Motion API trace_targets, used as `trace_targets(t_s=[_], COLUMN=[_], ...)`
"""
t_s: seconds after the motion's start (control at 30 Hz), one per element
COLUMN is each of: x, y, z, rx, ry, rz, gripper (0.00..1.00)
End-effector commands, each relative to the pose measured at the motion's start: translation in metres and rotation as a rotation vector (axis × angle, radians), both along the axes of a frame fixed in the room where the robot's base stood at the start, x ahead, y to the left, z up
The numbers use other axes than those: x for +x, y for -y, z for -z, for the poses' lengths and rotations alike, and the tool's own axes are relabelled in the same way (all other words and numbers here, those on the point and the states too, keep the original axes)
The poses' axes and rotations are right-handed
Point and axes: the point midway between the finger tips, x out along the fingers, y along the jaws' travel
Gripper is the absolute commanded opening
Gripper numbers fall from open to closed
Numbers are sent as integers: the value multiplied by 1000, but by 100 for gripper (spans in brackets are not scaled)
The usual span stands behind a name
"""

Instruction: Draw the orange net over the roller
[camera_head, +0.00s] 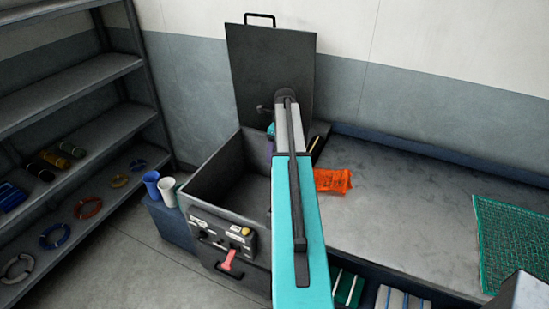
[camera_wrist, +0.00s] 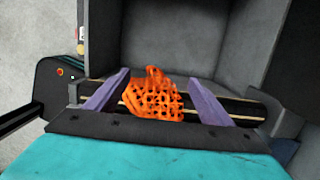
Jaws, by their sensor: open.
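My gripper (camera_wrist: 158,97) is open, its two purple fingers apart on either side of an orange net (camera_wrist: 152,100). In the wrist view the orange net lies across a dark roller (camera_wrist: 243,108) with a tan strip, and its far end reaches over toward the grey box. I cannot tell whether the fingers touch the net. In the head view an orange net piece (camera_head: 333,181) lies at the bench's left end, just right of my arm. The arm hides what joins it to the roller. A short part of the roller (camera_head: 320,146) shows behind the arm; my gripper is mostly hidden there.
The open grey box (camera_head: 205,190) has a raised lid (camera_head: 270,75) and a front panel with a red lever (camera_head: 230,260). A green net (camera_head: 515,240) lies at the bench's right. The bench (camera_head: 410,210) between is clear. Cups (camera_head: 167,190) stand left of the box.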

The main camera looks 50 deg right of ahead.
Motion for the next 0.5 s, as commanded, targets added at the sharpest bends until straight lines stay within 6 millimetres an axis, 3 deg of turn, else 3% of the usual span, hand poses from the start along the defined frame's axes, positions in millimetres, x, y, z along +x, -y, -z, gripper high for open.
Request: trace_targets(t_s=[0.5], x=[-7], y=[2], z=[-51], rx=[-1], ry=[0], rz=[0], gripper=[75])
